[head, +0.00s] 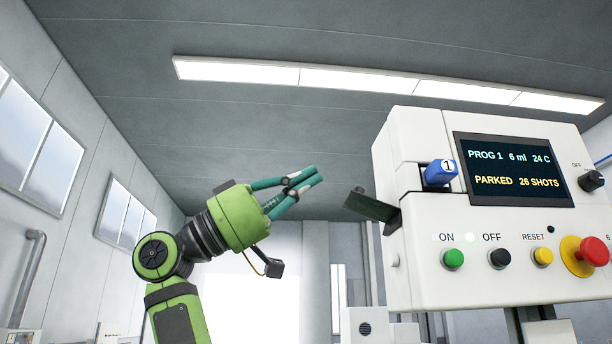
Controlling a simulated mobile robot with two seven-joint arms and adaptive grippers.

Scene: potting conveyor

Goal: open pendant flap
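The pendant (420,280) is a white control box with a lit screen, at the right of the head view. Its flap (371,205) is a dark plate at the box's left side, sticking outward and tilted, with its inner end at the box. A recess shows above it in the box's left part. A blue piece marked 1 (440,173) sits at the front there. My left gripper (317,177), with teal fingers, is left of the flap and apart from it. Its fingertips are together with nothing visible between them. My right gripper is not in view.
The pendant's front carries a green ON button (453,258), a black OFF button (500,258), a yellow RESET button (543,256), a red emergency stop (592,252) and a dark knob (592,181). Open air lies between my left gripper and the pendant.

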